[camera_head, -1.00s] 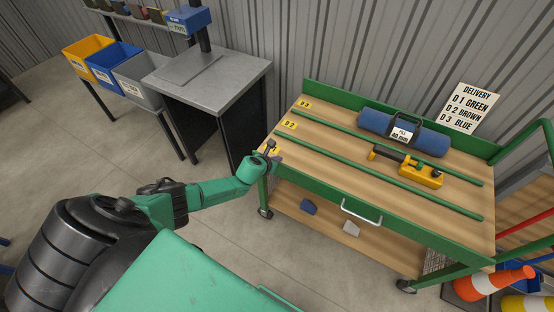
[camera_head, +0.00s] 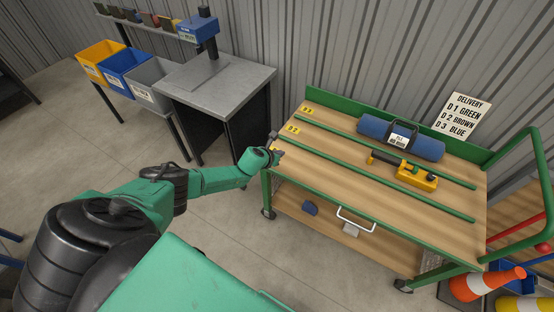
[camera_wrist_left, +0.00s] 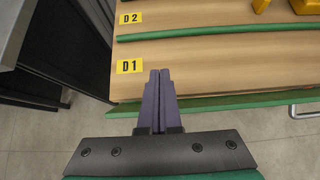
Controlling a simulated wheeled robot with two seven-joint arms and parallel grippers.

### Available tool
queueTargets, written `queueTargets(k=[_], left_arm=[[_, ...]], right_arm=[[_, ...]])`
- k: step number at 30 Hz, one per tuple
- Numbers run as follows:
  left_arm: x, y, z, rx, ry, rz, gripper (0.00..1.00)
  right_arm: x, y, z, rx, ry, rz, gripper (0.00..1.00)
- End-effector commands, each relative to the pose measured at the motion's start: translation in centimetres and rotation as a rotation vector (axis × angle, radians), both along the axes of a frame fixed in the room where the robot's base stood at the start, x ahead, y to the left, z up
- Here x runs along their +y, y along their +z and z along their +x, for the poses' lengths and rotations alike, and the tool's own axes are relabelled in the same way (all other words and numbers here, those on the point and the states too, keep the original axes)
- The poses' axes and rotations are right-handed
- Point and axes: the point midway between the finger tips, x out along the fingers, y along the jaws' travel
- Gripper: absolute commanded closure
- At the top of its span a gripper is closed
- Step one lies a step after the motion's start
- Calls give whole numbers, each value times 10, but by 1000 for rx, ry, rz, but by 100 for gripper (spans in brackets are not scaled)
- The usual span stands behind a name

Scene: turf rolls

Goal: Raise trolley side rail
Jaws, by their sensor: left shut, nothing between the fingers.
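The trolley (camera_head: 400,205) has a wooden deck and a green frame. Its green side rail (camera_head: 420,250) runs along the near long edge and lies low, not standing above the deck. A pale metal handle (camera_head: 355,218) sits on it. In the left wrist view the rail (camera_wrist_left: 225,102) is a green strip beyond the deck edge, with part of the handle (camera_wrist_left: 303,112) at the right. My left gripper (camera_head: 276,150) is at the deck's near left corner. Its fingers (camera_wrist_left: 160,75) are shut and empty, in front of the D1 label (camera_wrist_left: 130,66). My right gripper is out of view.
A blue roll (camera_head: 400,137) and a yellow tool (camera_head: 415,178) lie on the deck, with green divider strips. A grey bench (camera_head: 215,85) stands left, bins (camera_head: 125,65) beyond it. Floor before the trolley is clear.

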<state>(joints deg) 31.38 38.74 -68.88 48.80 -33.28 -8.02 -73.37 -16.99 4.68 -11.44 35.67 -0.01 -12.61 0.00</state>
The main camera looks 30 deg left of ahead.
Motion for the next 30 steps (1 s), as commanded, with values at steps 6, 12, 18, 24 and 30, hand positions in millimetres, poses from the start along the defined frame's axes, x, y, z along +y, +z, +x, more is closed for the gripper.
queueTargets(k=[6, 12, 18, 24, 30], left_arm=[[0, 21, 7, 1, 0, 1, 100], [0, 19, 7, 0, 1, 1, 100], [-2, 13, 4, 6, 19, -23, 100], [-20, -85, -50, 111, 470, -488, 100], [-22, -175, -132, 212, 1005, -881, 100]], right_arm=[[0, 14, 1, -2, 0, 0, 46], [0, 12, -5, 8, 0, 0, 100], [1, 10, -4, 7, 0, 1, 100], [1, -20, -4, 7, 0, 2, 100], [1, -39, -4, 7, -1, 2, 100]])
